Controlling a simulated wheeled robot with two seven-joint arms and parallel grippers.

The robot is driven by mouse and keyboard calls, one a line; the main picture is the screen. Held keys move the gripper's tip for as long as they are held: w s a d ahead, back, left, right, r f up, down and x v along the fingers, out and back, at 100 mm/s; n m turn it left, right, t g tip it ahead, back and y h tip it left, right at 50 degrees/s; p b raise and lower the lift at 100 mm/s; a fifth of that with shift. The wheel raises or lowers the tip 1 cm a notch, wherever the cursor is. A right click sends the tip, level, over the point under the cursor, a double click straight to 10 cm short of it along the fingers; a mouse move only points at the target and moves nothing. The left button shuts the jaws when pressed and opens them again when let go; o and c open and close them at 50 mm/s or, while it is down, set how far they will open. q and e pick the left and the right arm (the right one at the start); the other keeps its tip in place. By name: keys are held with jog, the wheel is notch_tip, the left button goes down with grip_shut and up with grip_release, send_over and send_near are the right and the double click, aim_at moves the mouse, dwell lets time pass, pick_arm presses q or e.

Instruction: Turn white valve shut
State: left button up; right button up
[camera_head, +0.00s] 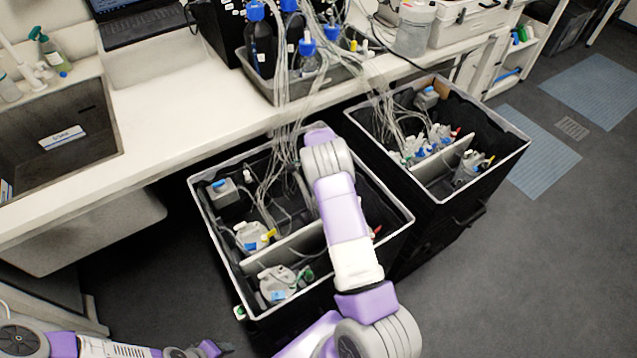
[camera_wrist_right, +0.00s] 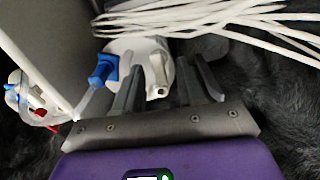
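The white valve (camera_wrist_right: 158,72) shows in the right wrist view, on a white bottle top. My right gripper (camera_wrist_right: 160,90) is open, with its dark fingers to either side of the white valve and a gap on both sides. I cannot tell how deep the fingers reach past it. A blue valve (camera_wrist_right: 103,70) sits just left of the fingers. In the head view my right arm reaches down into the left black bin (camera_head: 228,262) and hides its gripper and the white valve. My left gripper (camera_head: 215,349) is low at the bottom left of the head view, its fingers too small to judge.
White tubes (camera_wrist_right: 215,18) cross above the gripper in the wrist view. A pale divider (camera_wrist_right: 40,50) stands at left, with another bottle with red and blue parts (camera_wrist_right: 35,100) beside it. A second black bin (camera_head: 490,175) stands right; the bench (camera_head: 180,130) is behind.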

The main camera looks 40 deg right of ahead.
notch_tip(320, 180, up, 7)
jog(key=shift+r+p, duration=0.2)
jog(key=shift+p, duration=0.65)
